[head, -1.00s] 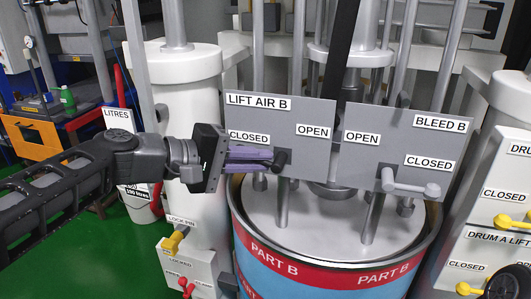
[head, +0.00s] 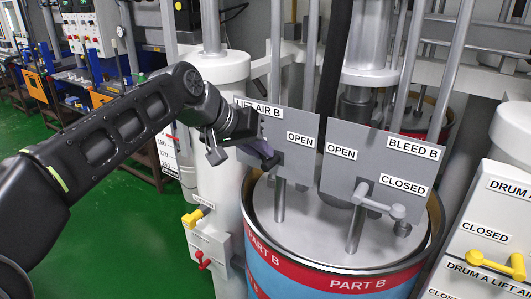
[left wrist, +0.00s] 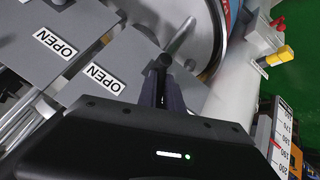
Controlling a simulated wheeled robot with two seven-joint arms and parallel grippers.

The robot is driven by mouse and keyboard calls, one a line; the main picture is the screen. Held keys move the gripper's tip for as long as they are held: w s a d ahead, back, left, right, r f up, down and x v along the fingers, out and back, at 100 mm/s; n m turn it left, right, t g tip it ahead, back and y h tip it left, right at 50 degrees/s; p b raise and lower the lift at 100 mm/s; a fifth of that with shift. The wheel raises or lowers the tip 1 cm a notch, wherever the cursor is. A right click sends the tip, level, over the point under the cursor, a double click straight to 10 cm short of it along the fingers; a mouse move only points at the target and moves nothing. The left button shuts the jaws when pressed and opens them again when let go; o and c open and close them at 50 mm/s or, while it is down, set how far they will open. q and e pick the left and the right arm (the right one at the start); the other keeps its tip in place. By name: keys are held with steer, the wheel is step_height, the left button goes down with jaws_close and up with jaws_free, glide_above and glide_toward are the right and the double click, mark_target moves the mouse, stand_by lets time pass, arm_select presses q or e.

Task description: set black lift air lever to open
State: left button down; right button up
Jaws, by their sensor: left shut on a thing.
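The black lift air lever (head: 279,158) is on the grey LIFT AIR B plate (head: 302,127), above the blue and red PART B drum. Most of the lever is hidden by my left gripper (head: 268,158), which reaches in from the upper left and is shut on it. In the left wrist view, the black lever end (left wrist: 165,61) shows at the tips of the closed fingers (left wrist: 160,82). The OPEN label (head: 300,140) is right of the lever; the CLOSED label is hidden behind my gripper. The lever's exact angle cannot be told. My right gripper is not in view.
The BLEED B plate (head: 378,160) with its grey lever (head: 380,207) stands close on the right. The drum (head: 330,285) is below. A white box with a yellow handle (head: 193,218) and red valve (head: 204,262) is at the lower left. Vertical poles rise behind the plates.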

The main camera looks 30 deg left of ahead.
arm_select(q)
steer(key=shift+d+r+m+t+y+b, duration=0.1)
steer(key=shift+d+r+m+y+b, duration=0.2)
steer(key=shift+y, duration=0.25)
steer(key=shift+d+r+m+t+y+b, duration=0.15)
steer(key=shift+m+y+b, duration=0.15)
steer(key=shift+y, duration=0.3)
steer(key=shift+d+r+m+t+y+b, duration=0.1)
steer(key=shift+d+r+m+y+b, duration=0.15)
steer(key=shift+m+y, duration=0.25)
steer(key=c, duration=1.7)
jaws_free()
steer(key=shift+w, duration=0.1)
steer(key=shift+o, duration=1)
steer(key=shift+w+d+f, duration=0.1)
steer(key=shift+f, duration=0.15)
steer(key=shift+s+r, duration=0.2)
steer(key=shift+s, duration=0.1)
steer(key=v, duration=0.7)
steer(key=shift+r+b, duration=0.15)
steer(key=shift+b, duration=0.25)
steer(key=shift+d, duration=0.1)
